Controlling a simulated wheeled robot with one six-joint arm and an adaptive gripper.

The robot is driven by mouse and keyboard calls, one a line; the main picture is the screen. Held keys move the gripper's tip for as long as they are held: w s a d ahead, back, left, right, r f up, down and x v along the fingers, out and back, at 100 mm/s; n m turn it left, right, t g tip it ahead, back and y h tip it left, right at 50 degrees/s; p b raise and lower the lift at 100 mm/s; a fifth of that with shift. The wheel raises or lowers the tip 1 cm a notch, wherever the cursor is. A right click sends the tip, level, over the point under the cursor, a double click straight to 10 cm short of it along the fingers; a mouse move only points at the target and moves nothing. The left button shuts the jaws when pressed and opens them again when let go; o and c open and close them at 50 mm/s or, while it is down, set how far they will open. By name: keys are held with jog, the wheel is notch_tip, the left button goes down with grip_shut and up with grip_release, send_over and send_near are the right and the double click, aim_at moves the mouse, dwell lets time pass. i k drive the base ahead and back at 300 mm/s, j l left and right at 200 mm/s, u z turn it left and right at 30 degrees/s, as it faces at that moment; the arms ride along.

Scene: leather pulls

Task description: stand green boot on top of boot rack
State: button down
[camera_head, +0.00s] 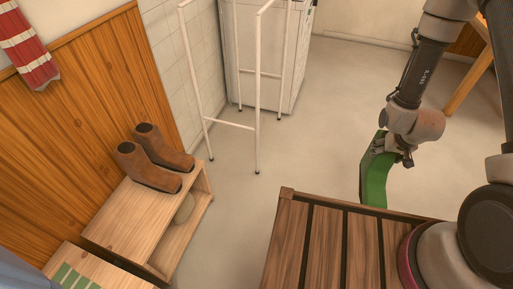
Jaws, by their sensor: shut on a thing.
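My gripper (381,148) is at the right, shut on the upper end of the green boot (375,184). The boot hangs below the gripper, over the floor, just behind the slatted wooden top; its lower end is cut off from view by that top's edge. The low wooden boot rack (115,226) stands at the left against the wood-panelled wall, well apart from the boot. A pair of brown boots (154,160) stands upright on the rear part of its top. The front part of the top is bare. A pale object sits inside its open side, mostly hidden.
A slatted wooden top (333,248) fills the lower middle and right. A white metal frame (233,125) stands behind the rack, beside a white cabinet (268,50). A green-striped wooden piece (72,275) is at the lower left. The floor between rack and slatted top is clear.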

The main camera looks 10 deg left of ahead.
aim_at(120, 233)
jog(key=i+u, duration=0.25)
jog(key=i, duration=0.15)
jog(key=i+l+u, duration=0.25)
jog(key=i, duration=0.15)
jog(key=u, duration=0.9)
jog(key=j+u, duration=0.1)
jog(key=u, duration=1.25)
jog(key=i+u, duration=0.1)
jog(key=u, duration=0.35)
jog(key=i, duration=0.4)
